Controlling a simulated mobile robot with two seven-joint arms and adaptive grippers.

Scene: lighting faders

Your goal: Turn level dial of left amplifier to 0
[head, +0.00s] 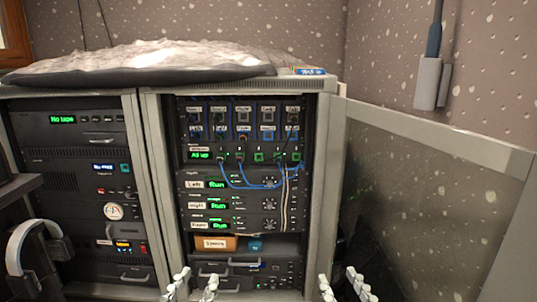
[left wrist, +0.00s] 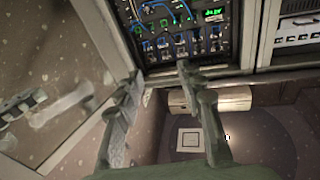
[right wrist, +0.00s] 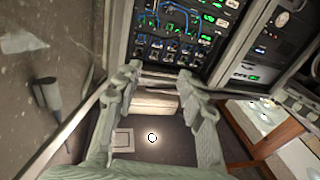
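The left amplifier (head: 225,184) is the upper of three similar black units in the middle rack, with a label reading "Left" and a green "Run" display. A round dark knob or dial (head: 269,182) shows at its right side; its setting is too small to read. Blue cables hang just above and across this area. My left gripper (head: 194,288) is open and empty at the bottom of the head view, in front of the rack's lower left. My right gripper (head: 343,288) is open and empty, lower right of the rack. Both are apart from the amplifier.
A glass-paned rack door (head: 420,190) stands open on the right. Units labelled "Right" (head: 196,206) and another sit below the left amplifier, above a shelf with an orange-brown box (head: 215,243). A second rack (head: 85,150) stands left, with headphones (head: 36,250) near it.

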